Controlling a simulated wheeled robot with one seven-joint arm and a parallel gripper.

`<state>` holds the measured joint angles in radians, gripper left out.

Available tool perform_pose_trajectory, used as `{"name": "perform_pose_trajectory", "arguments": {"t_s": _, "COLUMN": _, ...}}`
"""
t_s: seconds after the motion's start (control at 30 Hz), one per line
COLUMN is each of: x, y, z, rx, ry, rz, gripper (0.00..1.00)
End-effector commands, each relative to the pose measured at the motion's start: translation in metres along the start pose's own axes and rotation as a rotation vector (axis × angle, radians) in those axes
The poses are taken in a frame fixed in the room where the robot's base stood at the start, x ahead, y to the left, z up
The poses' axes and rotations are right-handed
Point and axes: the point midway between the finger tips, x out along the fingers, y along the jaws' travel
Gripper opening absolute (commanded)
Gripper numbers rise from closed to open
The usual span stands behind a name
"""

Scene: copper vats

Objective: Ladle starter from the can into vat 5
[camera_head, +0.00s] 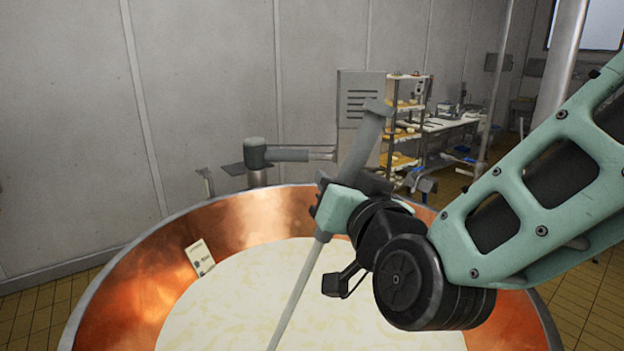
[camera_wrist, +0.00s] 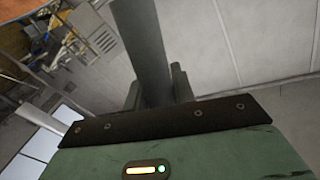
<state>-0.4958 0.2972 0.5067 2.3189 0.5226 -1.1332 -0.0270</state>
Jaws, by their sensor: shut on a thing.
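My gripper (camera_head: 326,203) is shut on the long grey handle of the ladle (camera_head: 302,284), above the copper vat (camera_head: 128,304). The handle is tilted, its top to the upper right and its lower end running down and left over the white contents (camera_head: 232,296). The ladle's bowl is out of frame, so I cannot tell whether it holds anything or touches the contents. In the wrist view the handle (camera_wrist: 140,40) rises between the fingers of my gripper (camera_wrist: 156,90). A small card (camera_head: 199,258) is on the vat's inner wall; its text is unreadable. No can is identifiable.
A grey pivot arm (camera_head: 257,154) stands at the vat's far rim. Behind are a grey vented cabinet (camera_head: 358,100), a shelf rack (camera_head: 405,118) with yellowish items, and a work table (camera_head: 447,127). A pale panelled wall (camera_head: 200,80) closes the left. Tiled floor shows at right.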

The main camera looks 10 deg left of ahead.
Motion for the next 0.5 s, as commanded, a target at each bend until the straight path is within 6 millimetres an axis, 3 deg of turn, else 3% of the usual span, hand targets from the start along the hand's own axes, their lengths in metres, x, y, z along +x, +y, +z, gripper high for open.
{"name": "perform_pose_trajectory", "arguments": {"t_s": 0.5, "x": 0.001, "y": 0.07, "z": 0.022, "rx": 0.108, "ry": 0.002, "rz": 0.002, "gripper": 0.0}}
